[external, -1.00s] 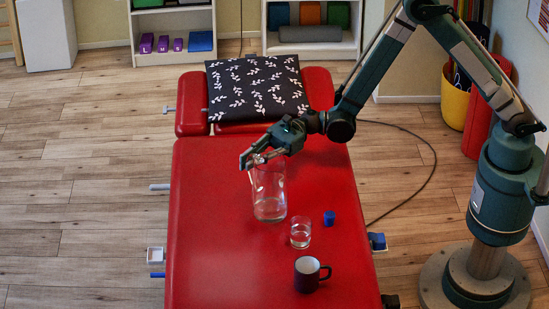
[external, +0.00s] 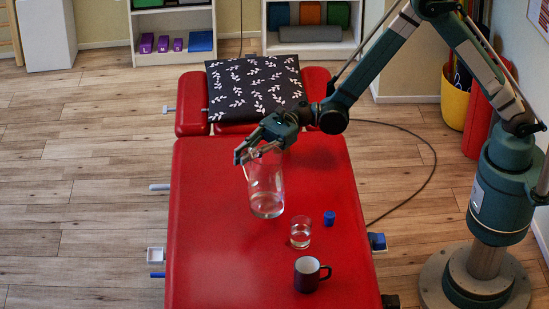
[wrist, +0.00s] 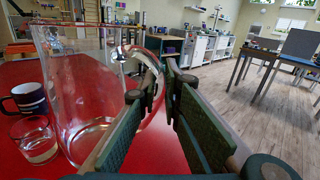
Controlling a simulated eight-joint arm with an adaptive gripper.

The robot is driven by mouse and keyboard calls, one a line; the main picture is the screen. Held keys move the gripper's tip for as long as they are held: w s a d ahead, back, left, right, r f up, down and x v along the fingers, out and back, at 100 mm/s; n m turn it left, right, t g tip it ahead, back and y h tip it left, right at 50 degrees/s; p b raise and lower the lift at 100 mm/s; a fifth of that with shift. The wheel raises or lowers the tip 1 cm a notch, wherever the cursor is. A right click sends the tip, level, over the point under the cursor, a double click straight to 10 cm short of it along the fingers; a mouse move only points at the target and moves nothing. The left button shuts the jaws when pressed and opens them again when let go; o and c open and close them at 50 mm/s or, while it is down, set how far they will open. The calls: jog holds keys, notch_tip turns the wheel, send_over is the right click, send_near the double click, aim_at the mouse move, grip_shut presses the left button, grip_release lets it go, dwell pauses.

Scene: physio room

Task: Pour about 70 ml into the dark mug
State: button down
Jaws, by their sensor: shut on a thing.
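My gripper (external: 256,155) is shut on the handle of a clear glass pitcher (external: 265,188), with a little clear liquid at its bottom. The pitcher looks upright and seems held a little above the red table. In the wrist view the fingers (wrist: 155,90) close around the handle, and the pitcher (wrist: 85,100) fills the left side. The dark mug (external: 307,274) stands upright near the front of the table, its handle to the right. It also shows at the left of the wrist view (wrist: 28,97). The inside of the mug is pale; I cannot tell whether it holds liquid.
A small glass (external: 300,233) with some clear liquid stands between pitcher and mug. A blue cap-like block (external: 329,218) is to its right. The red treatment table (external: 215,250) is clear on the left. A patterned dark pillow (external: 257,88) lies at the far end.

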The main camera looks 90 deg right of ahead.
jog(key=w+a+n+g+y, duration=0.2)
jog(key=w+a+n+g, duration=0.15)
jog(key=a, duration=0.95)
jog(key=w+a+n+g+y, duration=0.2)
jog(key=w+a+g, duration=0.15)
jog(key=a, duration=0.85)
notch_tip(320, 180, down, 5)
jog(key=shift+w, duration=0.15)
jog(key=shift+r, duration=0.15)
